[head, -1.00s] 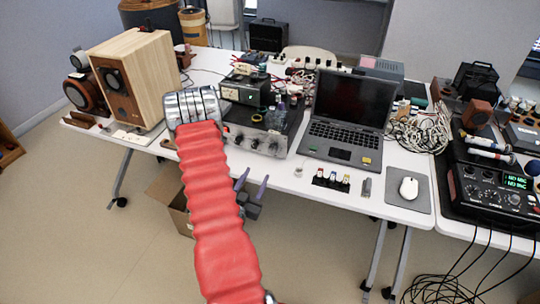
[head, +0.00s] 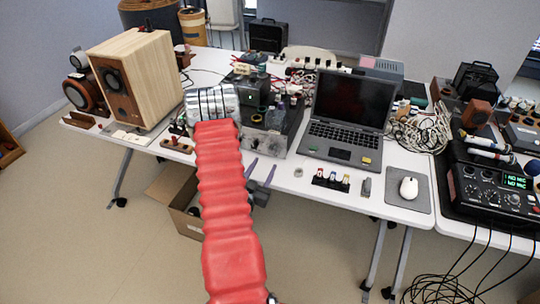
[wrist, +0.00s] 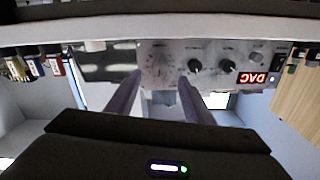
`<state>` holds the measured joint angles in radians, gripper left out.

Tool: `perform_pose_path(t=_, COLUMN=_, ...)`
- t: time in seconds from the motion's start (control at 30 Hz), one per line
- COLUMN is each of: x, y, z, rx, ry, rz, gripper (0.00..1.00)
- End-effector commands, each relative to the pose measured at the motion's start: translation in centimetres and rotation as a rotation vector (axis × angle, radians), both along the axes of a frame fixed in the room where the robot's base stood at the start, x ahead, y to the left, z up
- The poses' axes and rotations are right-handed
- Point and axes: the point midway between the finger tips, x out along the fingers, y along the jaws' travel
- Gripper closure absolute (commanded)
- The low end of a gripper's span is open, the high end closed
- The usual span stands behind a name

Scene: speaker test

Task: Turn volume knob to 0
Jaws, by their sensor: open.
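The silver amplifier front panel (head: 268,144) is at the table's front edge, partly hidden by my arm. In the wrist view the panel (wrist: 215,50) appears upside down. It has two dark knobs, one (wrist: 195,66) near my right finger and one (wrist: 229,66) further right, and a red lit DAC sign (wrist: 252,78). A pale round dial with marks around it (wrist: 160,64) lies between my fingertips; I cannot read its setting. My gripper (wrist: 159,80) is open and empty, its fingers apart and pointing at the panel. The head view shows my gripper (head: 261,168) in front of the table edge.
A laptop (head: 346,118) stands right of the amplifier. A wooden speaker (head: 138,80) stands on the left. Small coloured connectors (head: 331,180) and a mouse (head: 408,188) are near the front edge. An open cardboard box (head: 175,195) is on the floor below.

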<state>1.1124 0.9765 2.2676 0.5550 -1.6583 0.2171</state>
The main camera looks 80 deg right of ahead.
Motion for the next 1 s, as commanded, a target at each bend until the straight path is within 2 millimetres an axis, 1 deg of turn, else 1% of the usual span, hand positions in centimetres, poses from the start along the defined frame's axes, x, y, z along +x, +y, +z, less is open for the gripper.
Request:
perform_pose_path(t=0.03, x=-0.1, y=-0.8, z=0.0, rx=-0.002, ry=-0.001, rz=-0.002, gripper=0.53)
perform_pose_path(t=0.3, x=-0.5, y=-5.0, z=0.1, rx=-0.002, ry=-0.002, rz=-0.001, gripper=0.53)
perform_pose_path(t=0.5, x=-0.7, y=-7.3, z=0.0, rx=-0.001, ry=-0.001, rz=0.0, gripper=0.53)
perform_pose_path(t=0.67, x=-0.7, y=-8.0, z=0.0, rx=0.0, ry=0.0, rz=0.001, gripper=0.53)
perform_pose_path(t=0.9, x=-0.7, y=-8.0, z=0.0, rx=0.0, ry=0.0, rz=0.001, gripper=0.53)
perform_pose_path(t=1.0, x=-0.7, y=-8.0, z=0.0, rx=0.0, ry=0.0, rz=0.001, gripper=0.59)
